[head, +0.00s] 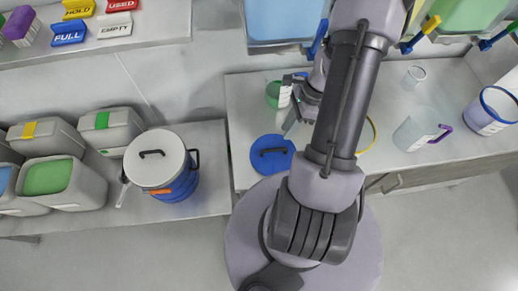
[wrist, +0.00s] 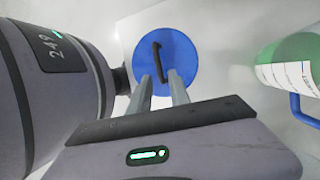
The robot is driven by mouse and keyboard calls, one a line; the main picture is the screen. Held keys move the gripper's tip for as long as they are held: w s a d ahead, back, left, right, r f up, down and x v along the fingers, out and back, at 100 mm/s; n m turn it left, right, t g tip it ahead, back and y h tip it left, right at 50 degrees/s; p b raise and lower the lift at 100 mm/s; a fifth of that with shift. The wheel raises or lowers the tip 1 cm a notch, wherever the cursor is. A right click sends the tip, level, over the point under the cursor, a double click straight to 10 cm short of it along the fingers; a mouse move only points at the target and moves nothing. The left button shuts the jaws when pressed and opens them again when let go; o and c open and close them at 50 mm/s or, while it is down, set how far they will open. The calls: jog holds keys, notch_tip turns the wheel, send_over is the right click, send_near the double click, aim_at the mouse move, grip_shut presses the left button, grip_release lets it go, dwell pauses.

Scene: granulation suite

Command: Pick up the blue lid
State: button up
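The blue lid (head: 258,164) lies flat on the white bench, near its front left corner. It is round, with a dark bar handle on top. In the wrist view the lid (wrist: 181,50) is ahead of my gripper (wrist: 160,76). The two fingers are apart with a gap between them, and the near end of the handle shows in that gap. No contact is visible, and I cannot tell the height left above the handle. In the head view my gripper (head: 289,127) is just behind the lid, and my arm hides part of the bench.
A green-filled container (wrist: 290,62) with a blue handle stands close right of the lid in the wrist view. A white-lidded blue pot (head: 177,190) stands on the left counter (head: 213,165). A clear jug (head: 413,130) and a blue-rimmed jug (head: 487,115) stand right.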

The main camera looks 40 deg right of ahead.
aim_at(275, 149)
jog(key=b+x, duration=0.3)
jog(key=x, duration=0.8)
jog(key=shift+s+a+r+b, duration=0.1)
jog(key=shift+s+b, duration=0.05)
jog(key=shift+b, duration=0.25)
grip_shut()
